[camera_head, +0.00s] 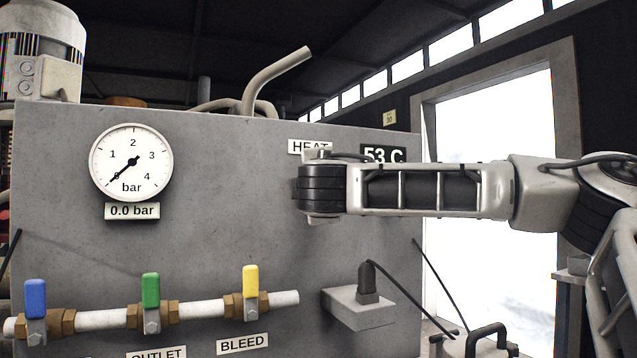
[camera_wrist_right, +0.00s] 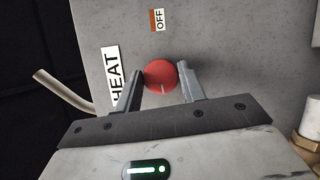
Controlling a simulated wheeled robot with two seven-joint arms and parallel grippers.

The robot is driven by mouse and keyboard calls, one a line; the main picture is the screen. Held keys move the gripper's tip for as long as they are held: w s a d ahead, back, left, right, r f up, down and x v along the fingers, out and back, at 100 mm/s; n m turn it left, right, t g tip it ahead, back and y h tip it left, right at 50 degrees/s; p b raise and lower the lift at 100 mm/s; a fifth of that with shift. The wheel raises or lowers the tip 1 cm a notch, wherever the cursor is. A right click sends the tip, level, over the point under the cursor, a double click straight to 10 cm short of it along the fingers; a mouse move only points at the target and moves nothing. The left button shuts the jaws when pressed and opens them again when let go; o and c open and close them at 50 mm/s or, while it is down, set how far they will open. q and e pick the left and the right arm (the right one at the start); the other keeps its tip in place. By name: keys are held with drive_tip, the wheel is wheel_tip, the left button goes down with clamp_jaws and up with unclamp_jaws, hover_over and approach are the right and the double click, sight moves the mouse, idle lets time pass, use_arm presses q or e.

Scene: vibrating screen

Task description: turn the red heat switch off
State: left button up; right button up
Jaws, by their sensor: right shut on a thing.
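The red heat switch (camera_wrist_right: 160,74) is a round red knob on the grey panel, seen in the right wrist view. A thin pale mark on it points toward the bottom of that view, away from the OFF label (camera_wrist_right: 157,19). My right gripper (camera_wrist_right: 161,80) has its two fingers on either side of the knob and is shut on it. In the head view my right arm reaches in from the right below the HEAT label (camera_head: 308,146), and its wrist hides the switch. My left gripper is not in view.
The grey cabinet (camera_head: 230,150) carries a gauge (camera_head: 131,162) reading 0.0 bar and a display (camera_head: 383,154) showing 53 C. Blue (camera_head: 35,298), green (camera_head: 150,290) and yellow (camera_head: 250,280) valve handles line a pipe below. A grey box (camera_head: 358,305) juts out below my wrist.

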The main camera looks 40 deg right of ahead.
drive_tip(key=shift+m, duration=0.5)
idle(0.3)
drive_tip(key=o, duration=1)
drive_tip(key=v, duration=0.8)
drive_tip(key=b+v, duration=0.1)
drive_tip(key=v, duration=0.7)
drive_tip(key=shift+r, duration=0.25)
